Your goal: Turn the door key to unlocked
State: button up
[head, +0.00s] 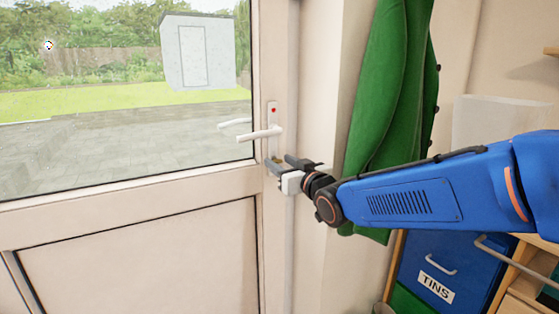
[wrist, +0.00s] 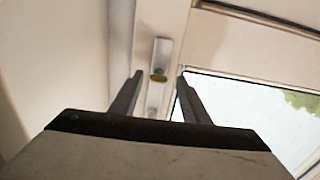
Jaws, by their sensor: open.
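The door key (wrist: 158,77) is a small brass-coloured piece on the pale lock plate (wrist: 161,54) in the wrist view. It shows between my two finger tips, with no visible contact; its turned position is too small to tell. In the head view, the plate (head: 273,112) has a red mark near its top and a white lever handle (head: 262,133) pointing left. My gripper (head: 281,162) is open just below the handle, at the door's edge. It also shows open in the wrist view (wrist: 159,75). In the head view my fingers mostly hide the key.
The white door (head: 140,245) has a large window looking onto a patio and shed. A green coat (head: 388,105) hangs to the right, behind my arm. A blue drawer marked TINS (head: 445,262) stands at the lower right.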

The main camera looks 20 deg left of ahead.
jog(key=v, duration=1.7)
jog(key=shift+s, duration=0.2)
jog(key=shift+d+r, duration=0.1)
jog(key=shift+d, duration=0.05)
